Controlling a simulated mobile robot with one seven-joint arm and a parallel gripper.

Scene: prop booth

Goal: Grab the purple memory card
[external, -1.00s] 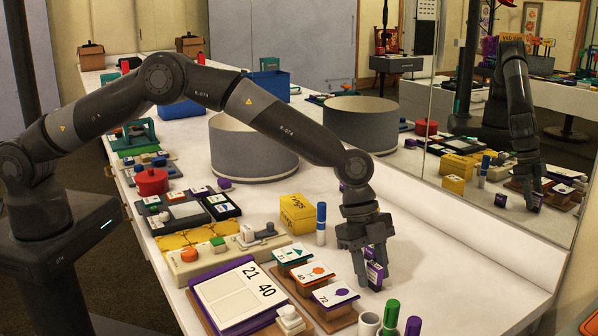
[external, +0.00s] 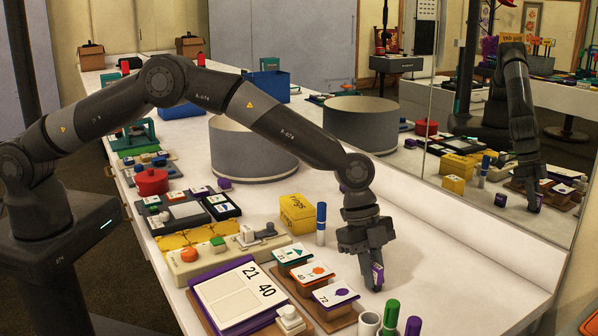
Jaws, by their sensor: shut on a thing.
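The purple memory card (external: 377,277) is a small upright block with a white face, low over the white table near its right part. My gripper (external: 372,268) points down and is shut on the memory card. The fingers cover part of the card. I cannot tell whether its lower edge touches the table. A mirror repeats the gripper and the card at the right.
Cards on a wooden rack (external: 336,294) stand just left of my gripper. A blue marker (external: 321,223) and a yellow box (external: 297,214) stand behind it. Green (external: 391,316) and purple markers are in front. The table to the right is clear up to the mirror ledge.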

